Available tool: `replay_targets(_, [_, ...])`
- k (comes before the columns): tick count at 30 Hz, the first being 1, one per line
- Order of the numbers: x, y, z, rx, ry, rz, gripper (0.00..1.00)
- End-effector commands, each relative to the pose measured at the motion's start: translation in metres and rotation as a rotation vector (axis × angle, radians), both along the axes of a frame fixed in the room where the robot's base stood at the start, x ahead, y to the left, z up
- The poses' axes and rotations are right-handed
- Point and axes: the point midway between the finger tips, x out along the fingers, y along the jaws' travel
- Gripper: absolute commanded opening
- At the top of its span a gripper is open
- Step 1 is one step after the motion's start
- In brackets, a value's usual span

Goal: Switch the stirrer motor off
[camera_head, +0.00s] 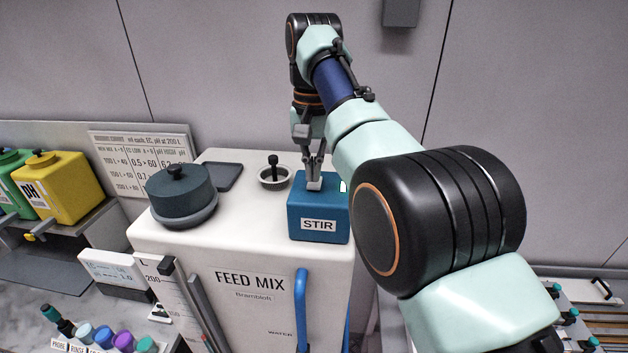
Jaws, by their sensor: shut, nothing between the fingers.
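The stirrer motor is a blue box (318,224) with a white STIR label, standing on the right part of the white FEED MIX tank top (245,238). My gripper (314,187) points down with its fingers shut and empty, at the box's top face. The fingertips appear to touch or hover just over a light grey part there; I cannot tell which. They hide most of that part, so the switch's position cannot be read. A small green-white light (343,186) shows at the box's right top edge, partly beside my arm.
A dark round lid (181,190) with a knob sits at the tank's left. A small bowl with a black-handled tool (273,170) and a dark tray (222,177) lie behind. A blue pipe (300,310) runs down the tank's front. Yellow pH container (70,188) stands far left.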

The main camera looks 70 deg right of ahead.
Motion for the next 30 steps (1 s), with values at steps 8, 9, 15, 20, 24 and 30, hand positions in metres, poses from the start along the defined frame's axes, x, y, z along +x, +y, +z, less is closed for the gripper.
replay_targets(8, [0.000, 0.000, -0.005, 0.000, 0.000, 0.000, 0.00])
replay_targets(9, [0.000, 0.000, -0.006, 0.000, 0.000, 0.000, 0.00])
replay_targets(15, [0.000, 0.000, -0.009, 0.000, 0.000, 0.000, 0.00])
replay_targets(20, [0.000, 0.000, -0.011, 0.000, 0.000, 0.000, 0.00])
replay_targets(24, [0.000, 0.000, -0.013, 0.000, 0.000, 0.000, 0.00])
replay_targets(30, [0.000, 0.000, -0.016, 0.000, 0.000, 0.000, 0.00])
